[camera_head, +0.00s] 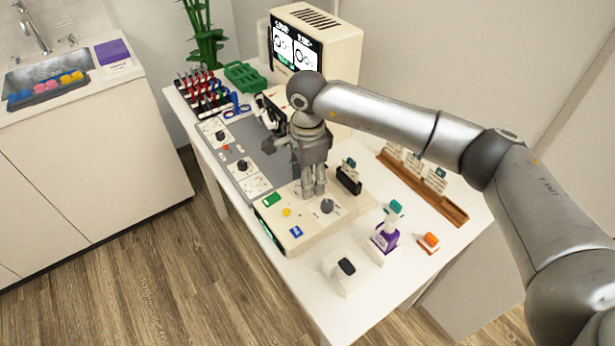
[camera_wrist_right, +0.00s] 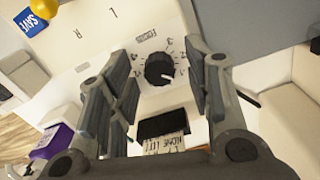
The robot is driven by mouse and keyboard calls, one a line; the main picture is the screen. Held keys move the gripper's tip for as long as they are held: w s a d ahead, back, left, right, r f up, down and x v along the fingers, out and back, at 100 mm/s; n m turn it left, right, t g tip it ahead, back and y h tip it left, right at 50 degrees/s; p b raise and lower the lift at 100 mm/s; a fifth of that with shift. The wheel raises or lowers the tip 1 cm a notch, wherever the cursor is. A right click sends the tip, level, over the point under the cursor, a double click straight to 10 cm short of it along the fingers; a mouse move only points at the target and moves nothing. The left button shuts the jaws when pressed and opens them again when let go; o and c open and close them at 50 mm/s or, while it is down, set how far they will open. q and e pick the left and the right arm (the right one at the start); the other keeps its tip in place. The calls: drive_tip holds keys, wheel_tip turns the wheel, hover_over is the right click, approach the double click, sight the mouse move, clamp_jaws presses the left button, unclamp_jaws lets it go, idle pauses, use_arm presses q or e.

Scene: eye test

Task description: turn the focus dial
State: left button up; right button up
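The focus dial (camera_head: 327,206) is a dark round knob on top of the beige console (camera_head: 350,222). In the right wrist view the dial (camera_wrist_right: 160,69) has a white pointer mark towards the lower right and printed marks around it. My right gripper (camera_head: 314,190) points down over the console, close to the dial. In the right wrist view its fingers (camera_wrist_right: 162,80) are apart and the dial shows between them, with nothing held. I cannot tell whether the fingertips are level with the dial, and I see no contact. My left gripper is not in view.
A dark holder with a card (camera_head: 348,180) stands close behind the dial. The console has yellow (camera_head: 287,212), green (camera_head: 271,199) and blue (camera_head: 296,232) buttons.

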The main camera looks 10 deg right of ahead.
drive_tip(key=shift+r, duration=0.2)
wheel_tip(320, 180, up, 12)
drive_tip(key=shift+f, duration=0.2)
idle(0.6)
